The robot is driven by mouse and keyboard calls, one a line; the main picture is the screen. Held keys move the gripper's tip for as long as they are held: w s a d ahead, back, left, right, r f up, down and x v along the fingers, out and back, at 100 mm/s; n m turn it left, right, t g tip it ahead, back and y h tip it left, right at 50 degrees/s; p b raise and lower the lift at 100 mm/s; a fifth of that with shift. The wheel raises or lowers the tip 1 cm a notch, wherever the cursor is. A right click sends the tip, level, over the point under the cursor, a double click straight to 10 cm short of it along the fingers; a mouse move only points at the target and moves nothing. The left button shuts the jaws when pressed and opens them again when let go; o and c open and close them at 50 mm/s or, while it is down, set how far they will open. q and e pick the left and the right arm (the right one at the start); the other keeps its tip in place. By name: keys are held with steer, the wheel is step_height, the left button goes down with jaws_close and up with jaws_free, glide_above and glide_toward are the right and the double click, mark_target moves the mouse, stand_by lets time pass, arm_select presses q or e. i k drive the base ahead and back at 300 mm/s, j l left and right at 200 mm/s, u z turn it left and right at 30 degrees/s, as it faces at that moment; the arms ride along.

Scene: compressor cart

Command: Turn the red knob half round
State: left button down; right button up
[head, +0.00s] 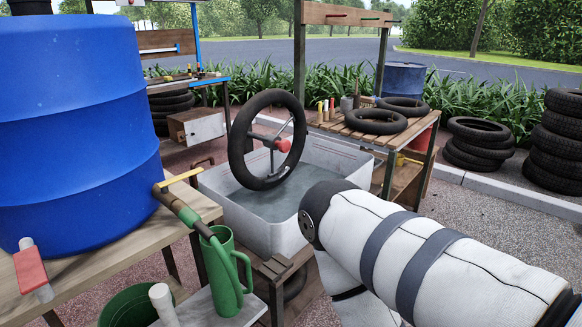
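A small red round piece (283,146) shows inside a black tyre ring (240,135) that stands upright over a white tub. It is the only knob-like red thing I see, and I cannot tell whether it is the task's knob. No compressor cart is recognisable in the head view. A white arm link of mine with grey bands comes in from the lower right and covers part of the tub's right side. Neither of my grippers shows.
The white tub (255,228) holds water. At the left a blue barrel (75,120) with a yellow-handled tap (180,181) stands on a wooden table (95,275). A green jug (222,275) is below the tap. A wooden bench (412,131) bears tyres; stacked tyres (560,145) stand right.

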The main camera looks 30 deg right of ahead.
mark_target(284, 146)
steer(key=k+l+z, duration=0.1)
steer(key=k+l, duration=0.2)
steer(key=k+l+z, duration=0.1)
steer(key=k+l, duration=0.15)
steer(key=l, duration=0.2)
steer(key=k+l+z, duration=0.1)
steer(key=k+l, duration=0.15)
steer(key=l, duration=0.2)
steer(key=k+l+z, duration=0.1)
steer(key=k+l, duration=0.15)
steer(key=l, duration=0.15)
steer(key=i+l+u, duration=0.15)
steer(key=i+l, duration=0.15)
steer(key=i+l+u, duration=0.1)
steer(key=i+l, duration=0.15)
steer(key=l, duration=0.25)
steer(key=i+l+u, duration=0.15)
steer(key=l, duration=0.25)
steer(key=i+l+u, duration=0.15)
steer(key=i+l, duration=0.15)
steer(key=l, duration=0.15)
steer(key=i+l+u, duration=0.1)
steer(key=l, duration=0.4)
steer(key=i+l+u, duration=0.15)
steer(key=i+l, duration=0.15)
steer(key=l, duration=0.2)
steer(key=i+l+u, duration=0.15)
steer(key=l, duration=0.35)
steer(key=i+l+u, duration=0.1)
steer(key=l, duration=0.45)
